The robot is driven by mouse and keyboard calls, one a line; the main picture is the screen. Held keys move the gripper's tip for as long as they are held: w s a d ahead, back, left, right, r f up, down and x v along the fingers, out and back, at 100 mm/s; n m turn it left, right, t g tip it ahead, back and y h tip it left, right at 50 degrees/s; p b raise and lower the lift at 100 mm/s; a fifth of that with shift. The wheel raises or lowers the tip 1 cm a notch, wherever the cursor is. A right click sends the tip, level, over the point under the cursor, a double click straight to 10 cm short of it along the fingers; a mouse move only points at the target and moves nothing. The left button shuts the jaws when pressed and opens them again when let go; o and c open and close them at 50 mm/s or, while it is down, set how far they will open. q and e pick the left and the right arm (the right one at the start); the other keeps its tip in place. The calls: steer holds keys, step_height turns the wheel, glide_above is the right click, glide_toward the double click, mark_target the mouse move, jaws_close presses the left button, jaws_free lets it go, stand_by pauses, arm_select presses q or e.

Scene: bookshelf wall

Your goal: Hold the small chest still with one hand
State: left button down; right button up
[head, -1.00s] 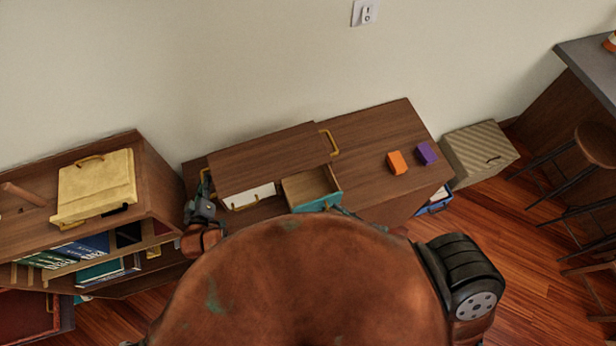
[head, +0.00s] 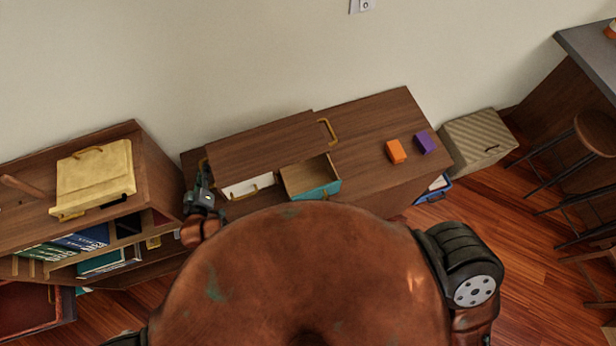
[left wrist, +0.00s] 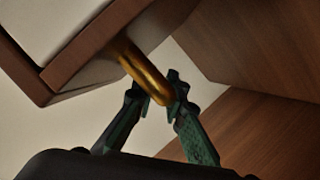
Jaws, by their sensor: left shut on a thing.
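The small chest (head: 262,145) is brown wood and stands on a low wooden cabinet against the wall. It has a white-fronted drawer (head: 248,187) that looks nearly closed and a teal-fronted drawer (head: 318,191) pulled open, with an empty-looking inside. A brass handle (head: 327,131) is on its right side. My left gripper (head: 204,178) is at the chest's left side. In the left wrist view its fingers (left wrist: 165,98) are shut on the chest's brass side handle (left wrist: 143,70). My right gripper is not visible.
An orange block (head: 395,152) and a purple block (head: 425,143) sit on the cabinet top (head: 375,120), right of the chest. A bookshelf (head: 158,180) bearing a yellow box (head: 95,180) stands left. A striped box (head: 478,142) is on the floor at right.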

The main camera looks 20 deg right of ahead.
arm_select(q)
steer(key=shift+s+a+f+p, duration=0.15)
steer(key=shift+a+f+p, duration=0.1)
steer(key=shift+f+p, duration=0.05)
stand_by(0.5)
steer(key=c, duration=2)
jaws_free()
steer(key=shift+o, duration=0.5)
steer(key=shift+d+r, duration=0.1)
steer(key=shift+r, duration=0.15)
